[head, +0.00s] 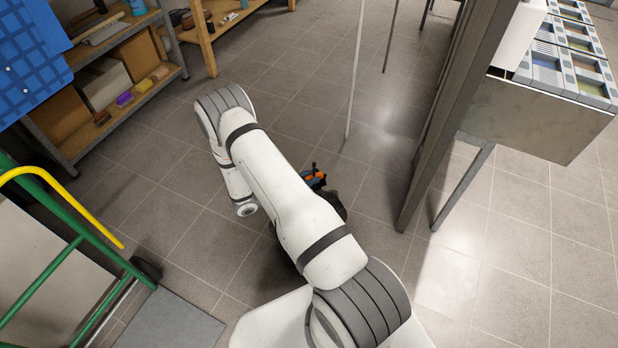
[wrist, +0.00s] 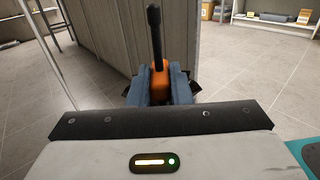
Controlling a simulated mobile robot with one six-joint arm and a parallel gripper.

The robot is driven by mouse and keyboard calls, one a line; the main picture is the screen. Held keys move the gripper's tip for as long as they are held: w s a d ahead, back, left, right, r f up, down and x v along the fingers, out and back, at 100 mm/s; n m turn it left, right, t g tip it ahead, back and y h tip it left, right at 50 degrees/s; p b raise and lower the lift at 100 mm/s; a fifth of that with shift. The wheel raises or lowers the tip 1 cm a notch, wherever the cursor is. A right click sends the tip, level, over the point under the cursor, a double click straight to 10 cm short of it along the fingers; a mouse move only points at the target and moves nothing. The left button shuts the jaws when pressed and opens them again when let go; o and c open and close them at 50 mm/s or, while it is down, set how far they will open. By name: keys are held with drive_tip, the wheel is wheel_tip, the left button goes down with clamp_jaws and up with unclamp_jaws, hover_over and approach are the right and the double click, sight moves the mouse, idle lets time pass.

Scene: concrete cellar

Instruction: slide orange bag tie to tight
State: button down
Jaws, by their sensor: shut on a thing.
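The orange bag tie (wrist: 158,77) sits between the two blue-grey fingers of my gripper (wrist: 158,88) in the wrist view. The fingers are shut on it from left and right. A black gathered neck or cord rises upright out of the top of the tie. Dark bits show on both sides of the fingers, perhaps the bag, which is mostly hidden below. In the head view, a small part of the orange tie (head: 314,177) shows beside my arm. A dark shape, likely the bag (head: 337,205), shows just below it, mostly covered by my arm. How tight the tie sits cannot be told.
A grey upright panel (head: 455,115) stands close to the right of the bag. A thin pale post (head: 356,70) stands behind. A green and yellow trolley (head: 75,245) is at the left, shelves (head: 110,80) at the upper left. The tiled floor between is clear.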

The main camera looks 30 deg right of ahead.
drive_tip(key=shift+f+b, duration=1.15)
drive_tip(key=shift+f, duration=0.45)
drive_tip(key=c, duration=1.6)
unclamp_jaws()
drive_tip(key=shift+f, duration=0.15)
drive_tip(key=shift+o, duration=1.4)
drive_tip(key=a, duration=0.8)
drive_tip(key=shift+w+p, duration=0.15)
drive_tip(key=shift+p, duration=0.15)
drive_tip(key=shift+d+r, duration=0.1)
drive_tip(key=shift+r, duration=0.1)
